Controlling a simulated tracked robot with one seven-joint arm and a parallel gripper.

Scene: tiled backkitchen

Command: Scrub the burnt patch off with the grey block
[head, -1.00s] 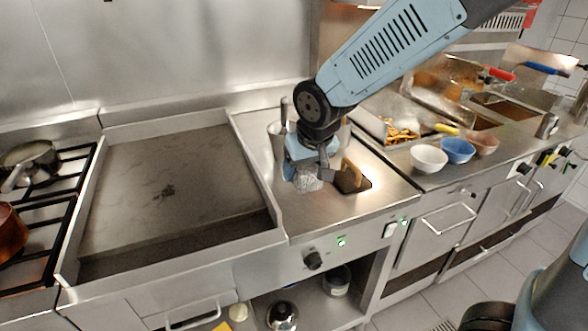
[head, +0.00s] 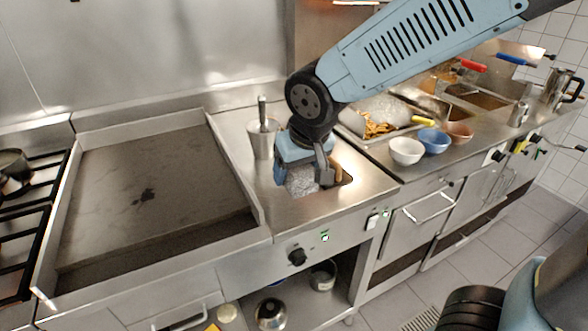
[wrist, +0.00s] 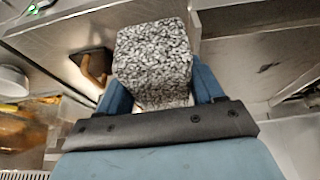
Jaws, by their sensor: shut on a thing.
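The grey block (head: 300,181) is speckled, and my gripper (head: 302,172) is shut on it. It hangs over the steel counter just right of the griddle; I cannot tell how high. In the wrist view the block (wrist: 153,62) sits between the two blue fingers. The burnt patch (head: 147,195) is a small dark mark near the middle of the griddle plate (head: 110,230). It also shows in the wrist view (wrist: 268,67), to the right of the block. My gripper is to the right of the patch and apart from it.
The griddle has raised steel walls (head: 240,180) between block and plate. A steel pot with a handle (head: 262,138) stands behind my gripper. Bowls (head: 406,151) stand further right. A hob (head: 20,200) is left.

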